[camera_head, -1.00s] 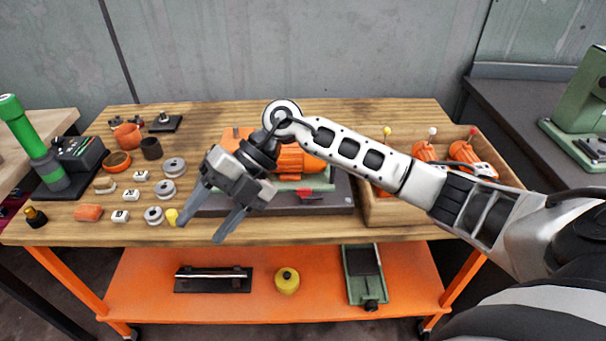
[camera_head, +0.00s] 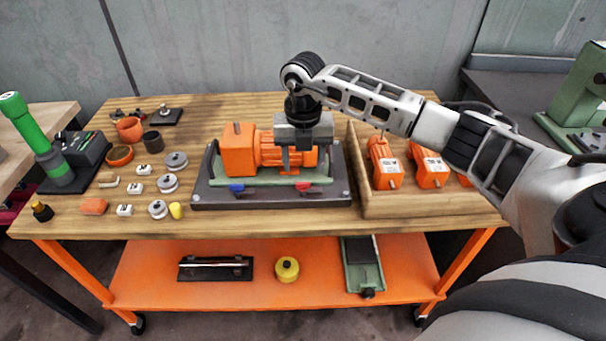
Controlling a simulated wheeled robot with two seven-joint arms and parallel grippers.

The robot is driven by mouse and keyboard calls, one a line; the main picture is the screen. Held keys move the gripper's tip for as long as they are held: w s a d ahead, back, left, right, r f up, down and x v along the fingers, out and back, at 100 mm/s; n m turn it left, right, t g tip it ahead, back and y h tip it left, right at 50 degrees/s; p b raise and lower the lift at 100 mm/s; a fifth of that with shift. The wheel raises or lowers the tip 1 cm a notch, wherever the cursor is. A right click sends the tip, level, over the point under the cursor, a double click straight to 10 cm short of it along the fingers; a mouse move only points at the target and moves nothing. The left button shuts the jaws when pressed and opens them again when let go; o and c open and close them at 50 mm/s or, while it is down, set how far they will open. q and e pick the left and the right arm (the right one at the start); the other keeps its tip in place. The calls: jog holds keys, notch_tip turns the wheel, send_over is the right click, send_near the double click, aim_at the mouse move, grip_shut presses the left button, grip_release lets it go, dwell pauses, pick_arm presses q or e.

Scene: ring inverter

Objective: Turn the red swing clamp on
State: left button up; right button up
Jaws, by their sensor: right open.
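The red swing clamp (camera_head: 304,188) is a small red lever at the front right of the dark fixture plate (camera_head: 270,199). A blue clamp lever (camera_head: 236,188) sits at the front left of the same plate. An orange motor (camera_head: 239,152) lies on the green cradle between them. My right gripper (camera_head: 296,166) is open and points down over the right end of the motor, above and behind the red clamp. It hides part of the motor. I cannot tell whether its fingers touch the motor. My left gripper is not in view.
A wooden crate (camera_head: 435,208) with orange motors stands right of the plate. Pulleys, white blocks and orange cups lie on the left of the table, with a yellow piece (camera_head: 176,210) near the plate. A narrow strip along the table's front edge is clear.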

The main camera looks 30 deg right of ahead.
aim_at(303, 183)
jog(key=shift+f, duration=2.7)
jog(key=c, duration=1)
